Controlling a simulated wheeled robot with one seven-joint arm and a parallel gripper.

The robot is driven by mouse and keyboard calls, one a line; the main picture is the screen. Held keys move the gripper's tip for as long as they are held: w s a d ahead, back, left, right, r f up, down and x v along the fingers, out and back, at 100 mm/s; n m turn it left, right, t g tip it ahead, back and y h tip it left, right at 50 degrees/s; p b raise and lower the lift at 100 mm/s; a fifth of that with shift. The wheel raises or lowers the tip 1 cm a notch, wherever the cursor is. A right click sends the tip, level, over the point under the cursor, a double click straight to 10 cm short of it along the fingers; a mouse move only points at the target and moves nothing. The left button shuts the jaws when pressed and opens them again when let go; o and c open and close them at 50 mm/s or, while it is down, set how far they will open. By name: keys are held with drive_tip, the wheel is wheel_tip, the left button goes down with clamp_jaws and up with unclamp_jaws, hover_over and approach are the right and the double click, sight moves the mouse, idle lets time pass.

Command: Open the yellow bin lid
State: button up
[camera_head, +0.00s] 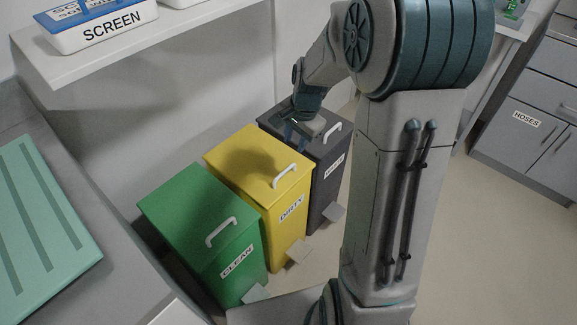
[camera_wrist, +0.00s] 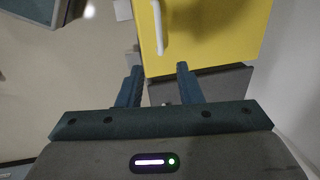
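The yellow bin (camera_head: 245,160), labelled DIRTY, stands between a green bin and a dark grey bin. Its lid is down flat, with a white bar handle (camera_head: 286,175) near the label edge. My gripper (camera_head: 293,133) is above the dark grey bin, close to the yellow lid's far edge; the arm partly hides it. In the wrist view the yellow lid (camera_wrist: 210,35) fills the upper middle, with the handle (camera_wrist: 158,28) at its left. My gripper (camera_wrist: 159,67) has its two fingers apart, with nothing held between them. The handle lies ahead of the fingertips, apart from them.
The green bin (camera_head: 195,215) is labelled CLEAN. The dark grey bin (camera_head: 325,170) has its own white handle. Grey foot pedals stick out at the bins' bases. A white shelf (camera_head: 150,45) overhangs behind them. A counter with a green ribbed tray (camera_head: 40,225) is at left. Floor is clear at right.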

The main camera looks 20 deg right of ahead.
sight(288, 168)
drive_tip(key=f, duration=0.4)
drive_tip(key=w+a+f+b, duration=0.1)
drive_tip(key=f, duration=0.3)
drive_tip(key=w+f+b, duration=0.1)
drive_tip(key=f, duration=0.2)
drive_tip(key=shift+a+f, duration=0.2)
drive_tip(key=shift+f, duration=0.2)
clamp_jaws()
